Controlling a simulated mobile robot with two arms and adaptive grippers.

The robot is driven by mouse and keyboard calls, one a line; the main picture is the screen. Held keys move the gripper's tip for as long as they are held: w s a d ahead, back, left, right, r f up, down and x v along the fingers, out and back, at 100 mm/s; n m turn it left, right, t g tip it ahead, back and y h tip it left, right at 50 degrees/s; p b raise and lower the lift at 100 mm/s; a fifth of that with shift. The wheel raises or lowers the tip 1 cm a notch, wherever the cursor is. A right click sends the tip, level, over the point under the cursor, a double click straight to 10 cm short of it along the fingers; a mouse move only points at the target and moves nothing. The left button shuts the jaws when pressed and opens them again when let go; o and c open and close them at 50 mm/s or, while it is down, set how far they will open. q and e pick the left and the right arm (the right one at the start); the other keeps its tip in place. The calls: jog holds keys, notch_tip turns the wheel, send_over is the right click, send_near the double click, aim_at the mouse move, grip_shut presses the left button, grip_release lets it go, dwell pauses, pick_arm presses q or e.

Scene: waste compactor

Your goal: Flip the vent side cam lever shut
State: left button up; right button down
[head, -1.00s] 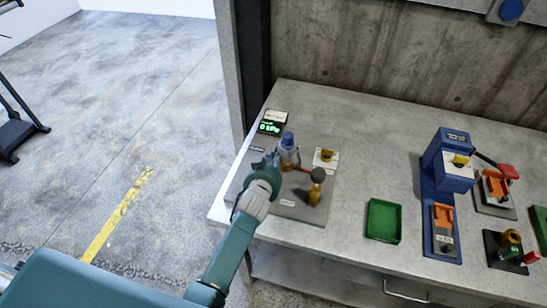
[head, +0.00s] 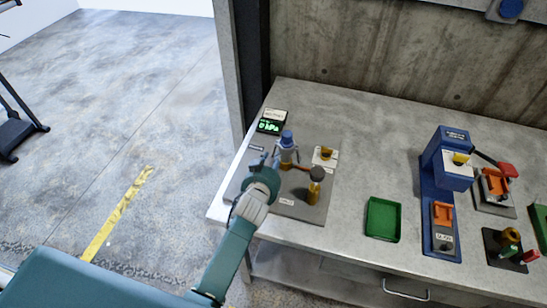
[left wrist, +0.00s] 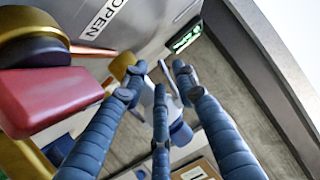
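A small coupling (head: 286,150) with a blue top and pale body stands on a grey plate (head: 300,212) at the table's left end. Its blue part also shows in the left wrist view (left wrist: 181,133). My left gripper (head: 262,160) is just left of the coupling. In the left wrist view its blue fingers (left wrist: 160,75) are spread around a thin grey piece near the coupling, with no clear grip on it. Whether this piece is the vent side cam lever, I cannot tell. A red block (left wrist: 50,98) on a brass and dark part is close by on the left. My right gripper is not in view.
A pressure display (head: 271,121) stands behind the coupling. A green tray (head: 383,219) and a blue press (head: 441,190) stand farther right. Bare table lies between plate and tray.

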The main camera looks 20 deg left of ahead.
pick_arm(q)
jog(key=shift+v, duration=3.1)
